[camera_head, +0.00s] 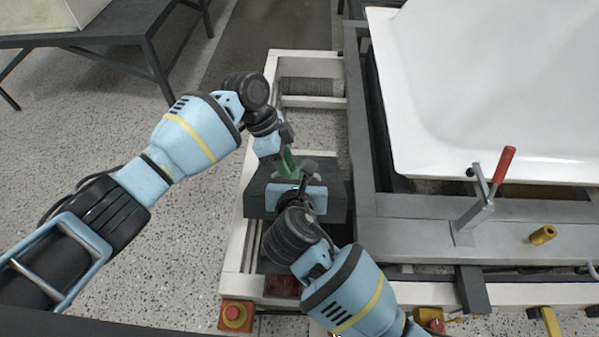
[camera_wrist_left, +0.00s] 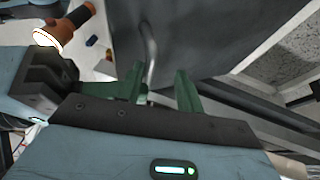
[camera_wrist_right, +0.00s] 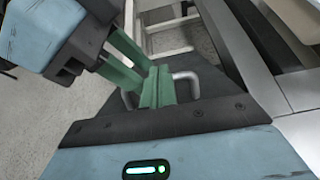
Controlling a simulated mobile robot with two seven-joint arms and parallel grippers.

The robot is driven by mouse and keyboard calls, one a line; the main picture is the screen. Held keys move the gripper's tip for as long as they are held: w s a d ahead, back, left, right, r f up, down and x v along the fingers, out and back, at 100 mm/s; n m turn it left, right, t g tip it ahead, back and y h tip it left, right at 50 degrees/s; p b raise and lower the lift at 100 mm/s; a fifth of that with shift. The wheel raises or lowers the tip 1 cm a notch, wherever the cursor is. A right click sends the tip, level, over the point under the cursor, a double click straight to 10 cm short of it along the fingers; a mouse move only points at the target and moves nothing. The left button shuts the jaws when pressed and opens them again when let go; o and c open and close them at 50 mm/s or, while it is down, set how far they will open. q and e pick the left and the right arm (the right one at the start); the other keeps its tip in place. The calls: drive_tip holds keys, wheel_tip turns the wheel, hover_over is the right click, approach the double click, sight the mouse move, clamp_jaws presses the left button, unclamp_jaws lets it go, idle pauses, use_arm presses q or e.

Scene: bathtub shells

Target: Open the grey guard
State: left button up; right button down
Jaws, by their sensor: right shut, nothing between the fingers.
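The grey guard is a dark grey box-like cover (camera_head: 335,185) in the middle of the head view, with a bent silver handle (camera_wrist_right: 186,82) on its face. My left gripper (camera_head: 287,168) is over the guard; in the left wrist view its green fingers (camera_wrist_left: 157,76) stand apart, with the handle (camera_wrist_left: 150,45) showing beyond and between them. My right gripper (camera_wrist_right: 158,72) is shut and empty close to the handle and hides its middle. I cannot tell whether either gripper touches the handle. The guard appears closed, lying on the frame.
A white bathtub shell (camera_head: 470,90) lies on the grey frame at right. A red-handled clamp (camera_head: 490,185) stands in front of it. A red button (camera_head: 235,316) is at the frame's front corner. A dark table (camera_head: 110,38) stands at upper left, with open speckled floor between.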

use_arm(q)
drive_tip(key=v, duration=1.2)
drive_tip(key=s+a+f+n+t, duration=0.1)
drive_tip(key=a+f+n+t, duration=0.35)
drive_tip(key=f, duration=0.55)
drive_tip(key=s+a+f+n+t, duration=0.1)
drive_tip(key=a+f+n+t, duration=0.3)
drive_tip(key=f, duration=0.6)
drive_tip(key=s+f+n, duration=0.1)
drive_tip(key=s+f, duration=0.3)
drive_tip(key=s, duration=0.4)
drive_tip(key=s+f+n+y, duration=0.1)
drive_tip(key=s+f, duration=0.3)
drive_tip(key=s, duration=0.4)
drive_tip(key=s+f+n, duration=0.2)
drive_tip(key=s+f, duration=0.3)
drive_tip(key=s, duration=0.4)
drive_tip(key=s+r+n, duration=0.1)
drive_tip(key=s+r, duration=0.1)
drive_tip(key=s, duration=0.8)
drive_tip(key=s+a+r+n+y, duration=0.1)
drive_tip(key=s+r+n, duration=0.1)
drive_tip(key=s, duration=0.9)
drive_tip(key=shift+r+y, duration=0.3)
drive_tip(key=shift+s+r, duration=0.1)
